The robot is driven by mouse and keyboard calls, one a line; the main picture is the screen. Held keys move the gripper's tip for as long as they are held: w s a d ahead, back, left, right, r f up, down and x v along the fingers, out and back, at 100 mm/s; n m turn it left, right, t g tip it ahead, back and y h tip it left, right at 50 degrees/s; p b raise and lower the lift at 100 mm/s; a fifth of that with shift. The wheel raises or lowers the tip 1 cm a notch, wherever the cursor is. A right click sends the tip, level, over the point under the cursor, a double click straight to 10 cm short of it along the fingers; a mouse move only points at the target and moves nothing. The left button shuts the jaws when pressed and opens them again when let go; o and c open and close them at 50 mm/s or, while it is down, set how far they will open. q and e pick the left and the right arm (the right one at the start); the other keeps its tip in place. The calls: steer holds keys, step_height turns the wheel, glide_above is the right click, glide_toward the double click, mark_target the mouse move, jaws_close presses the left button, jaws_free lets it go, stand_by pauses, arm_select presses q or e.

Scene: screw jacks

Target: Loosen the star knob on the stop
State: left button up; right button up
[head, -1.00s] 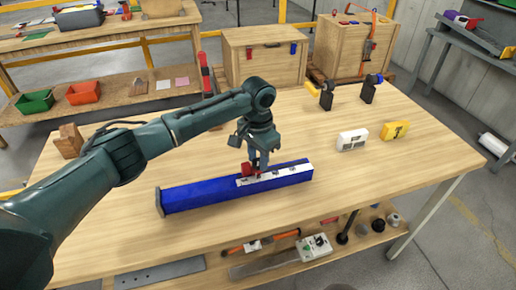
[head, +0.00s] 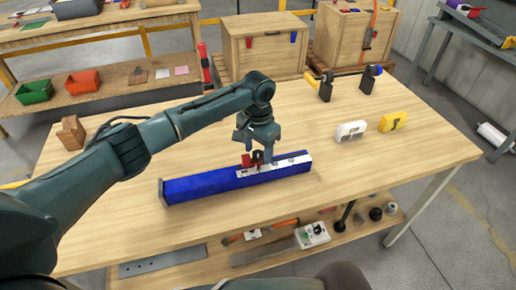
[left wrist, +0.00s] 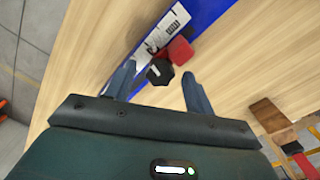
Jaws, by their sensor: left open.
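A long blue beam (head: 205,187) lies on the wooden workbench, with a white marked scale strip (head: 285,165) on it. The black star knob (left wrist: 160,71) is on the stop's near side. My left gripper (head: 260,150) is over the stop. In the left wrist view its open fingers (left wrist: 158,80) stand on either side of the knob, with gaps on both sides. The knob is partly hidden in the head view. My right gripper is not in view.
A white box (head: 351,131) and a yellow box (head: 392,121) stand to the right on the bench. Two black holders (head: 326,90) with handles stand at the back right. A wooden block (head: 71,133) is at the back left. The bench front is clear.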

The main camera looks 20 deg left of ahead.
mark_target(258, 153)
arm_select(q)
step_height(258, 153, up, 13)
steer(key=shift+b, duration=0.35)
stand_by(0.3)
